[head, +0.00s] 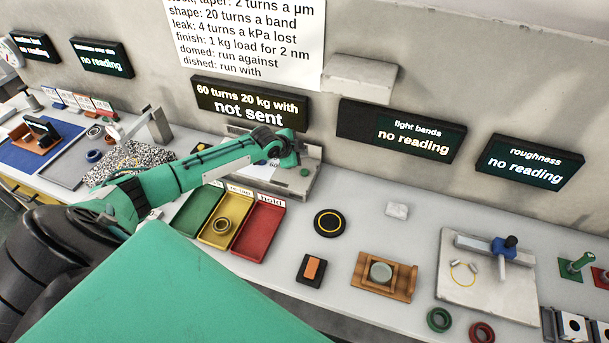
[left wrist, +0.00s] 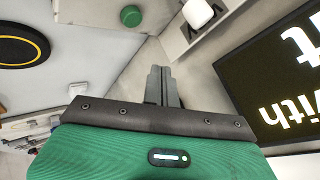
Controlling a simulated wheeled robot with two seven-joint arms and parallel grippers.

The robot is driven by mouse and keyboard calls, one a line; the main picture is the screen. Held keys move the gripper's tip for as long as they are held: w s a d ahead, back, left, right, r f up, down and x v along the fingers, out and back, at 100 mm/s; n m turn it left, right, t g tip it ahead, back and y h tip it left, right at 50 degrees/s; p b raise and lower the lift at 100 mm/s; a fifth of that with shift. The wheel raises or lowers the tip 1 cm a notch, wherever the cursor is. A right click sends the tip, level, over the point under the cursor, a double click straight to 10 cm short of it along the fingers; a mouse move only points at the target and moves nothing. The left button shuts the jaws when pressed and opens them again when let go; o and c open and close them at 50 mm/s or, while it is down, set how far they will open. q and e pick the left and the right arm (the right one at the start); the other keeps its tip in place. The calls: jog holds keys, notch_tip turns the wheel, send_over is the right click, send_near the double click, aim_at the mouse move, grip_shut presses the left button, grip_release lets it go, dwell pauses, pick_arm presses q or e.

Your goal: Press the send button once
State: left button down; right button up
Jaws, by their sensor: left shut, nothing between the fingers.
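A console (head: 302,187) stands against the wall under a screen (head: 250,102) reading "60 turns 20 kg with not sent". A small green round button (head: 305,172) sits on its sloped face; a green button also shows at the top of the left wrist view (left wrist: 131,15). I cannot read a send label on it. My left gripper (head: 292,160) is over the console, just left of and above the button, and hides part of the panel. In the left wrist view its fingers (left wrist: 160,86) are together and empty, apart from the button. My right gripper is not in view.
Green, yellow and red trays (head: 262,230) lie in front of the console. A black disc with a yellow ring (head: 329,223) and a wooden holder (head: 384,275) are to the right. Wall screens (head: 402,130) hang behind. Some bench surface between items is clear.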

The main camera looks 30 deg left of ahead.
pick_arm(q)
jog(key=b, duration=0.3)
send_over(302, 172)
notch_tip(302, 172, down, 4)
jog(key=shift+s+f, duration=0.1)
jog(key=shift+f, duration=0.65)
dwell(0.4)
jog(key=shift+f, duration=0.1)
dwell(0.7)
jog(key=shift+f+b, duration=0.3)
jog(key=shift+b, duration=0.05)
